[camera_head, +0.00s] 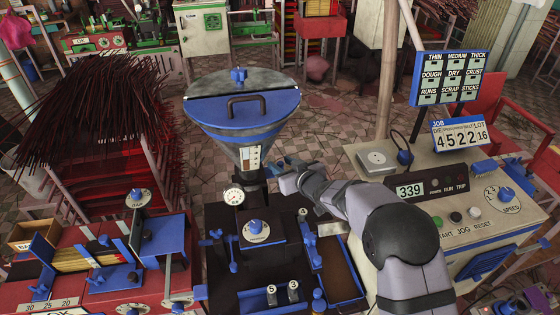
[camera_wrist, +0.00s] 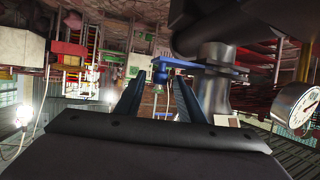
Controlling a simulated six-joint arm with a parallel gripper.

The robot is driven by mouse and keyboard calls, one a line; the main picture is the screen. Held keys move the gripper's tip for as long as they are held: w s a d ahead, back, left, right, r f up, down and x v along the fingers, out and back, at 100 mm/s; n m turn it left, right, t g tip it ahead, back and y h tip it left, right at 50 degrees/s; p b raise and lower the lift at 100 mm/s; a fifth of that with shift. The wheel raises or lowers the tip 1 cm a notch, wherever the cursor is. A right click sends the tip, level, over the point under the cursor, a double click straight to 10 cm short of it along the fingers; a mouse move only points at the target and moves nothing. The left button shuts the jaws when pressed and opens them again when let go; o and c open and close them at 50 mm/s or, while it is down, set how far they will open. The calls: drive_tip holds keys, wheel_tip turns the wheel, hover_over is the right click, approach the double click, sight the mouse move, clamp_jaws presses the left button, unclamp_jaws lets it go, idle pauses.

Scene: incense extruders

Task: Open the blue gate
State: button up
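The blue gate (camera_wrist: 205,67) shows in the wrist view as a flat blue bar at the hopper's dark neck, with a blue knob (camera_wrist: 160,74) at its free end. My gripper (camera_wrist: 157,88) is open, with one finger on each side of the knob in the picture. I cannot tell whether the knob is between the fingertips or just beyond them. In the head view my gripper (camera_head: 281,173) is right of the neck, below the cone hopper (camera_head: 240,110) with its blue lid. There the gate is mostly hidden by the gripper.
A round gauge (camera_head: 234,195) sits left of the neck and also shows in the wrist view (camera_wrist: 298,107). A control console (camera_head: 460,185) with a 339 display stands right. A dark tray (camera_head: 333,265) lies below my arm. Incense sticks (camera_head: 85,105) fill a rack at left.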

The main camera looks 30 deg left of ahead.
drive_tip(key=shift+x, duration=0.8)
drive_tip(key=shift+d, duration=0.1)
clamp_jaws()
drive_tip(key=w+d+p, duration=0.2)
drive_tip(key=w+d, duration=0.1)
drive_tip(key=shift+w+d+p, duration=0.2)
drive_tip(key=shift+w+p, duration=0.05)
drive_tip(key=shift+p, duration=0.1)
unclamp_jaws()
